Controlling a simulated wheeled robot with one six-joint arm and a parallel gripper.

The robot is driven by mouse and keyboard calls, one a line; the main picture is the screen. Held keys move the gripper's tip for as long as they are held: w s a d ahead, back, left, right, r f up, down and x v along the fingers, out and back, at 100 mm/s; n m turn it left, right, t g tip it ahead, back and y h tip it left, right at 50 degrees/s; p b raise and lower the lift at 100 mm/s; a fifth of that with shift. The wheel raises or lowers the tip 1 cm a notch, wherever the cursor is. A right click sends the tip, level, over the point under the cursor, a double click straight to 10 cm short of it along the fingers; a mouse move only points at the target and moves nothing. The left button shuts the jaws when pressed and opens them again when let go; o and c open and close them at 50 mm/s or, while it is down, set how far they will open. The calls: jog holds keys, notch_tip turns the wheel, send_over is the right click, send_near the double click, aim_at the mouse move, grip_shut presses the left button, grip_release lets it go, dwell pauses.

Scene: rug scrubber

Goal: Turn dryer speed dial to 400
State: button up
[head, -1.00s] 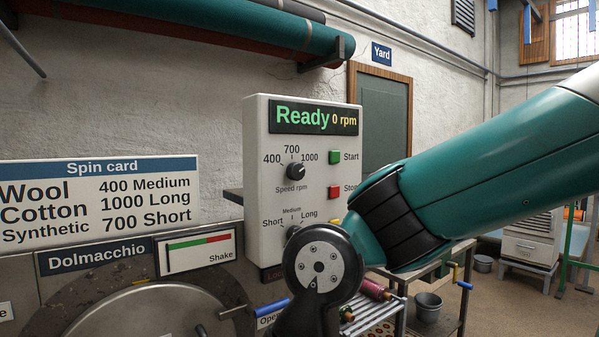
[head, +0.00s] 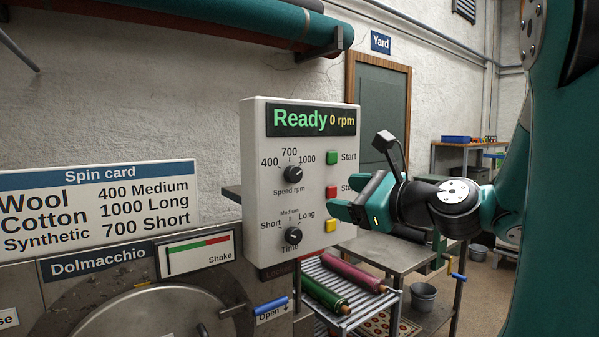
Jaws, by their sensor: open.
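The speed dial (head: 292,174) is a black knob labelled "Speed rpm" on the white control panel (head: 258,215). The marks 400, 700 and 1000 are arranged around it, with 400 at the upper left. Its pointer appears to face up, near 700, but is small. The display (head: 311,120) reads "Ready 0 rpm". My gripper (head: 346,198) is open, with teal fingers pointing left toward the panel. It is to the right of and below the speed dial, apart from it, and partly covers the Stop label.
A time dial (head: 292,236) sits below the speed dial. Green (head: 332,157), red (head: 331,192) and yellow (head: 330,225) buttons line the panel's right side. A spin card (head: 98,208) hangs at left. A rack with rolls (head: 325,291) stands below.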

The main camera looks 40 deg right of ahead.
jog(key=d+r+m+h, duration=0.1)
jog(key=d+m+h, duration=0.1)
jog(key=p, duration=1.3)
send_near(297, 176)
jog(key=shift+t, duration=0.4)
jog(key=w, duration=0.7)
jog(key=shift+w+a+f, duration=0.1)
jog(key=shift+w+a, duration=0.15)
jog(key=shift+w, duration=0.15)
jog(key=shift+w+f+p, duration=0.2)
jog(key=shift+w+p, duration=0.1)
jog(key=shift+w, duration=0.35)
jog(key=c, duration=0.9)
